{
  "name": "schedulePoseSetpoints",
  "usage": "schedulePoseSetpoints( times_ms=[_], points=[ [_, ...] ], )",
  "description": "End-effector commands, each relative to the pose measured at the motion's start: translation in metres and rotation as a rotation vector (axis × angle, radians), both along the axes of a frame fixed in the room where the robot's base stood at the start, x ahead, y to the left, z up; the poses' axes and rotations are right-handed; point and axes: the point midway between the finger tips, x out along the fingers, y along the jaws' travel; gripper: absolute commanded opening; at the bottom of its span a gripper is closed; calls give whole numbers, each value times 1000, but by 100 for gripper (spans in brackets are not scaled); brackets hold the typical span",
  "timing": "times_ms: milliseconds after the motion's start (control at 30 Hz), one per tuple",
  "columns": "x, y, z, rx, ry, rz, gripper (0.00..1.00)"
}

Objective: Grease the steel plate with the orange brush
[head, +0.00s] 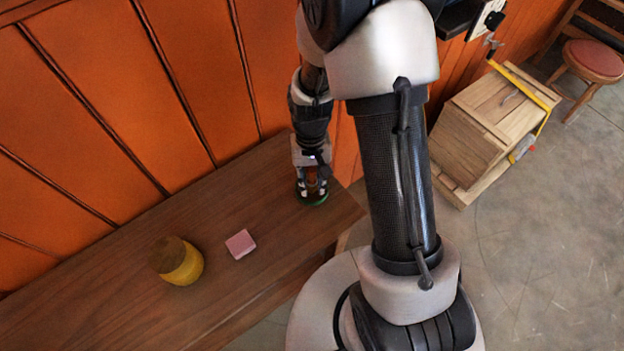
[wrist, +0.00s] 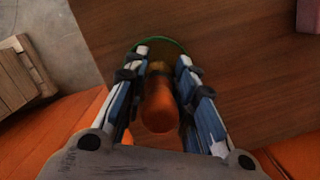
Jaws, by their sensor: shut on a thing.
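My gripper (head: 312,190) points down near the right end of the wooden table. In the wrist view its two fingers are shut on the orange brush (wrist: 160,105), whose rounded orange handle shows between them. The brush's far end is dark and hard to make out. A round, dark thing with a thin green rim (wrist: 172,43) lies under the fingertips. Its rim also shows in the head view (head: 318,204). It may be the steel plate, but my gripper hides most of it. I cannot tell whether the brush touches it.
On the table (head: 120,295), a pink block (head: 240,244) and a yellow cylinder with a brown top (head: 182,263) stand to the left. An orange panelled wall (head: 110,90) runs along the back. A wooden crate (head: 470,130) and a red-seated stool (head: 597,58) are on the floor at right.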

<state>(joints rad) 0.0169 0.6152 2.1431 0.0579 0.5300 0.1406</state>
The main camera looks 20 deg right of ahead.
Motion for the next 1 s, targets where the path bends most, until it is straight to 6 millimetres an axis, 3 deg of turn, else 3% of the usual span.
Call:
schedulePoseSetpoints(
  times_ms=[433,1000],
  points=[
    [-2,0,1,0,4,0,1],
    [-1,0,47,0,1,0,1]
  ],
)
